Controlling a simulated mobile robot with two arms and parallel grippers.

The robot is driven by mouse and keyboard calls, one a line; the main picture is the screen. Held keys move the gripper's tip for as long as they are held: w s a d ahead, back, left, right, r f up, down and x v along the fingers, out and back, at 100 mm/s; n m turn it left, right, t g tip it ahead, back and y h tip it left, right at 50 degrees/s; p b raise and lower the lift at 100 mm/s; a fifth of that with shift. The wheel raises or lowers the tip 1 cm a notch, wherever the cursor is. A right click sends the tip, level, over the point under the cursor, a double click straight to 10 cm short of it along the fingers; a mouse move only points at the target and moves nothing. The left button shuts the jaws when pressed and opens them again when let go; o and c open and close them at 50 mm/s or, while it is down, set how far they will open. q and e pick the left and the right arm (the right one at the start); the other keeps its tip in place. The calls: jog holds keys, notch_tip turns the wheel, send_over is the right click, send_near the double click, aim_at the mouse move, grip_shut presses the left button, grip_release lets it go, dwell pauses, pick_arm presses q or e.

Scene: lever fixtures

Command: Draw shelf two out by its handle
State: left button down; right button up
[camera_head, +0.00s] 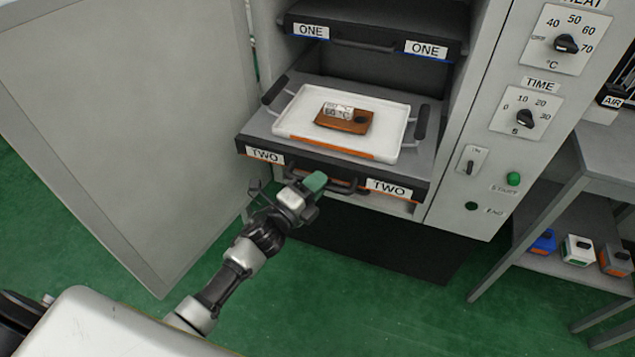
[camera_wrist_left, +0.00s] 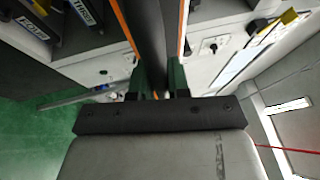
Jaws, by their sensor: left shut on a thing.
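Shelf two (camera_head: 258,128) is a dark grey shelf with "TWO" labels on its front, and it sticks out of the cabinet past shelf one. Its dark bar handle (camera_head: 345,186) runs along the middle of the front. My left gripper (camera_head: 317,183) is shut on this handle and partly hides it. In the left wrist view the dark bar (camera_wrist_left: 151,35) passes between the green fingers of my left gripper (camera_wrist_left: 159,78). A white tray (camera_head: 290,118) with a brown labelled block (camera_head: 343,121) lies on shelf two. My right gripper is not in view.
Shelf one (camera_head: 378,24) is above, further in. The cabinet's open door (camera_head: 130,110) stands at the left, close to my left arm. The control panel (camera_head: 520,110) is at the right, beside a grey side table (camera_head: 605,150) with several small boxes. Green floor is clear in front.

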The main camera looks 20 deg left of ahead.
pick_arm(q)
jog(key=c, duration=1.1)
grip_release()
jog(key=b+v, duration=0.1)
jog(key=v, duration=0.9)
jog(key=shift+s+a, duration=0.2)
jog(key=shift+s, duration=0.15)
jog(key=shift+f, duration=0.1)
jog(key=s+a+f+n+g+y+p, duration=0.1)
jog(key=s+f+n+g+y, duration=0.2)
jog(key=f, duration=0.6)
jog(key=s+a+f+n+g+y, duration=0.2)
jog(key=f+n, duration=0.3)
jog(key=f, duration=0.4)
jog(key=s+a+f+n+g+y+p, duration=0.1)
jog(key=s+f+n+g+y, duration=0.2)
jog(key=f, duration=0.5)
jog(key=s+f+n+g, duration=0.3)
jog(key=s+f, duration=0.2)
jog(key=s, duration=0.5)
jog(key=s+d+f+n+g, duration=0.1)
jog(key=s+f+n+g, duration=0.2)
jog(key=s+f, duration=0.3)
jog(key=s+d+f+n+g+p, duration=0.1)
jog(key=s+f+n+g, duration=0.2)
jog(key=s, duration=1)
notch_tip(320, 180, down, 3)
jog(key=shift+s+f+n, duration=0.15)
jog(key=shift+s+n, duration=0.15)
jog(key=shift+n, duration=0.4)
